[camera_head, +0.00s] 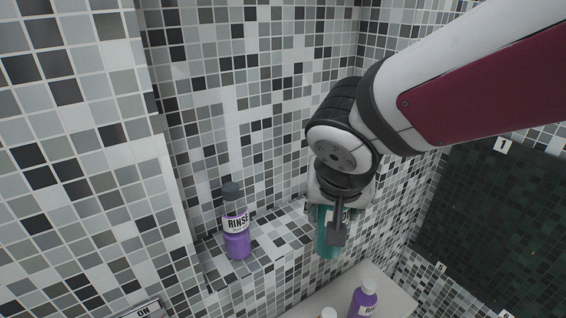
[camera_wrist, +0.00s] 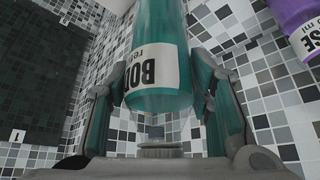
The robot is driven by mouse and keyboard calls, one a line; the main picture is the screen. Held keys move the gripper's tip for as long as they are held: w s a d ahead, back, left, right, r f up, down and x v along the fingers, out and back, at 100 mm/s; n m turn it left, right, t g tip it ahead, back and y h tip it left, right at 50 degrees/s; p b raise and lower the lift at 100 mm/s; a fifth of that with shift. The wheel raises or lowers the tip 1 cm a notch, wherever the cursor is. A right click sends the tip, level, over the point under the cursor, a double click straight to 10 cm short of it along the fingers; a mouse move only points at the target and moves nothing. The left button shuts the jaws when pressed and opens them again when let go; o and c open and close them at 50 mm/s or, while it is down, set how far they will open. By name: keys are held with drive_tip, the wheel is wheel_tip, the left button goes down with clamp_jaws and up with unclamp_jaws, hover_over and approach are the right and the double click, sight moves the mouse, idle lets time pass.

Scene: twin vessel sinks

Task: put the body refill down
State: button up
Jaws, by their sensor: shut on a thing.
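The body refill is a teal bottle with a white label. It shows in the wrist view (camera_wrist: 162,98) between the fingers of my gripper (camera_wrist: 160,100), its label reading "BOD" upside down. In the head view, the teal body refill (camera_head: 326,243) is partly hidden behind my gripper (camera_head: 334,222), which is shut on it. I cannot tell whether its base touches the tiled ledge (camera_head: 276,243) or hangs in front of it.
A purple "RINSE" bottle (camera_head: 236,238) with a dark cap stands on the ledge to the left. Another purple bottle (camera_head: 364,299) with a white cap stands on a pale surface (camera_head: 398,300) below. A dark panel (camera_head: 490,215) is at the right. The ledge between RINSE and my gripper is clear.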

drive_tip(key=w+a+f, duration=0.2)
drive_tip(key=w+a, duration=0.2)
drive_tip(key=w, duration=0.2)
drive_tip(key=w+a+f+p, duration=0.1)
drive_tip(key=w+a+f, duration=0.2)
drive_tip(key=w, duration=0.3)
drive_tip(key=shift+w+a, duration=0.25)
drive_tip(key=shift+a, duration=0.15)
drive_tip(key=o, duration=1.4)
drive_tip(key=shift+f, duration=0.1)
